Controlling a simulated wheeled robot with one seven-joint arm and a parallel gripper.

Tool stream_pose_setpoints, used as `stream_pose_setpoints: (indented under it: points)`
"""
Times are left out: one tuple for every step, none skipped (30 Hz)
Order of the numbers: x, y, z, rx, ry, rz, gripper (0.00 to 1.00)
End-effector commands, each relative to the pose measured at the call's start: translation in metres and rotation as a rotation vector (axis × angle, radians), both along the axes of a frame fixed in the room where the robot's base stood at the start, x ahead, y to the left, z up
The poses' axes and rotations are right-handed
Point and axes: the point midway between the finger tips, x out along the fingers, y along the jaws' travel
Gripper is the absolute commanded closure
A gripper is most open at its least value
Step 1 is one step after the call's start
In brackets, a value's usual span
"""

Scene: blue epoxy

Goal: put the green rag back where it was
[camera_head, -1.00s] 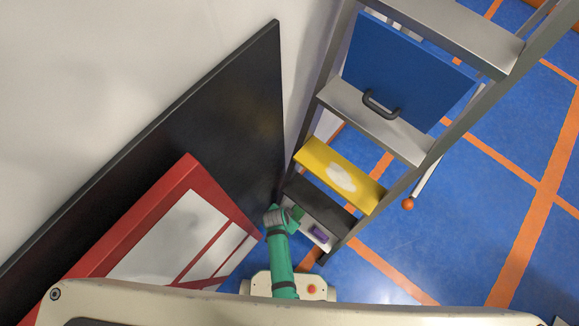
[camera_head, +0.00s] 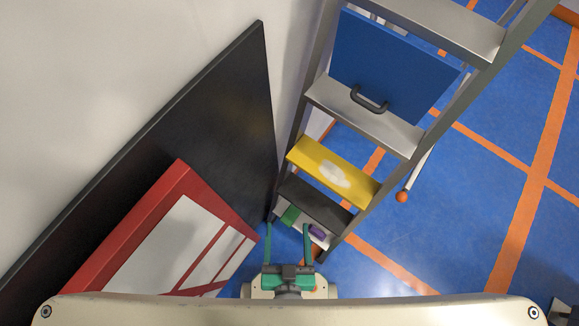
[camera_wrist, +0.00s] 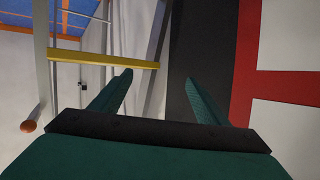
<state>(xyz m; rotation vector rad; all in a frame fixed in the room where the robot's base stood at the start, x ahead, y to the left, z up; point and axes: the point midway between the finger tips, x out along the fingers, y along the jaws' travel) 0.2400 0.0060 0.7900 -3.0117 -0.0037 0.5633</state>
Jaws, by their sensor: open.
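The green rag (camera_head: 290,215) lies on the lowest light grey step (camera_head: 330,243) of a ladder-like metal frame, beside a small purple object (camera_head: 318,231). My gripper (camera_head: 288,225) is open in the head view, with its two green fingers apart and pointing towards that step. The left fingertip shows left of the rag and the right one close to the purple object; I cannot tell whether either touches anything. In the wrist view, the gripper (camera_wrist: 158,76) is also open, with nothing visible between the fingers. The rag does not show there.
Above are a black step (camera_head: 315,205), a yellow step (camera_head: 333,172) with a white patch, and a blue panel (camera_head: 393,65) with a dark handle. A black board (camera_head: 225,130) and a red-framed panel (camera_head: 180,180) lean at the left.

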Motion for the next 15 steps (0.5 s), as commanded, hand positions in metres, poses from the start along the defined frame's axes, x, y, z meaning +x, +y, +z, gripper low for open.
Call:
stream_pose_setpoints:
  points:
    - [-0.005,-0.002,0.023,-0.022,-0.036,0.0,0.31]
    - [-0.006,-0.003,0.035,-0.033,-0.057,0.001,0.31]
    - [-0.007,-0.004,0.049,-0.047,-0.081,0.001,0.31]
    - [-0.007,-0.004,0.057,-0.056,-0.096,0.001,0.31]
    - [-0.008,-0.005,0.064,-0.064,-0.108,0.003,0.31]
    - [-0.009,-0.006,0.071,-0.071,-0.121,0.004,0.31]
    - [-0.009,-0.006,0.075,-0.076,-0.129,0.004,0.31]
    - [-0.009,-0.006,0.077,-0.078,-0.133,0.005,0.31]
    - [-0.009,-0.006,0.079,-0.082,-0.137,0.004,0.31]
    - [-0.009,-0.006,0.08,-0.083,-0.138,0.005,0.31]
    - [-0.009,-0.006,0.08,-0.083,-0.138,0.005,0.31]
    - [-0.009,-0.006,0.08,-0.083,-0.138,0.005,0.31]
    - [-0.009,-0.006,0.08,-0.083,-0.138,0.005,0.31]
    - [-0.009,-0.006,0.08,-0.083,-0.138,0.005,0.31]
    - [-0.009,-0.006,0.079,-0.082,-0.138,0.004,0.31]
